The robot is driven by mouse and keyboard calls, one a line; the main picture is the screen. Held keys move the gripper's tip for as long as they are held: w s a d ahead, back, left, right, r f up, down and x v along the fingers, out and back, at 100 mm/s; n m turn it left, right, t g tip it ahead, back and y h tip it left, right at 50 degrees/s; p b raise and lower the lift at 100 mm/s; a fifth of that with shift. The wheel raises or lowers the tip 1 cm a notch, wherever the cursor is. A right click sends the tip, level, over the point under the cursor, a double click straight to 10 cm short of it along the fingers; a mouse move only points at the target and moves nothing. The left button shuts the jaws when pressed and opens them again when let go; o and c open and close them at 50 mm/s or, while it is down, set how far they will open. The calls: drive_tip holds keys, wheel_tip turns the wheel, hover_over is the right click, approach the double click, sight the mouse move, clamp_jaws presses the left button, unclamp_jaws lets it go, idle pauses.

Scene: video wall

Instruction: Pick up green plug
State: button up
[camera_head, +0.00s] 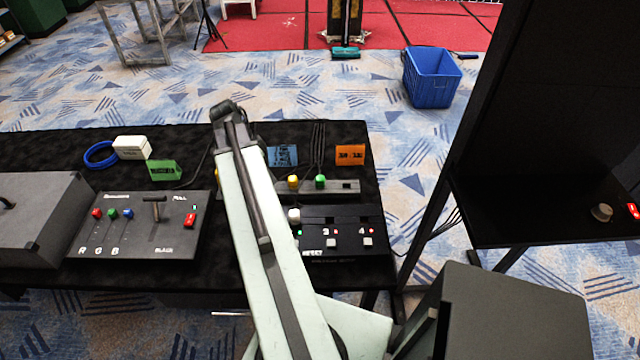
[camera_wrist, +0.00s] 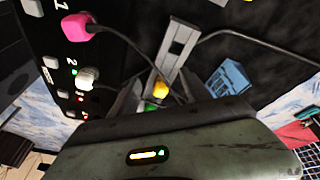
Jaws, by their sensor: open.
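The green plug (camera_head: 320,181) sits on a grey strip (camera_head: 345,186) on the black table in the head view, right of a yellow plug (camera_head: 292,182). In the wrist view the green plug (camera_wrist: 150,106) shows only in part, just above the edge of my gripper's body, with the yellow plug (camera_wrist: 160,89) close beyond it. My gripper (camera_wrist: 152,98) is open, and its jaws appear at either side of the green plug; I cannot tell whether they touch it. In the head view my arm hides the gripper.
A black numbered panel (camera_head: 345,243) holds a white plug (camera_head: 294,215); a pink plug (camera_wrist: 80,27) shows in the wrist view. Orange (camera_head: 350,155), blue (camera_head: 283,156) and green (camera_head: 163,170) blocks stand nearby. Cables run behind the strip. A control box (camera_head: 140,228) lies left.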

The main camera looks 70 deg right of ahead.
sight(319, 178)
drive_tip(key=s+d+m+g, duration=0.1)
drive_tip(key=s+d+m, duration=0.65)
drive_tip(key=s, duration=0.45)
drive_tip(key=shift+n, duration=0.45)
drive_tip(key=b+x, duration=0.8)
drive_tip(key=shift+a, duration=0.15)
drive_tip(key=shift+r, duration=0.2)
clamp_jaws()
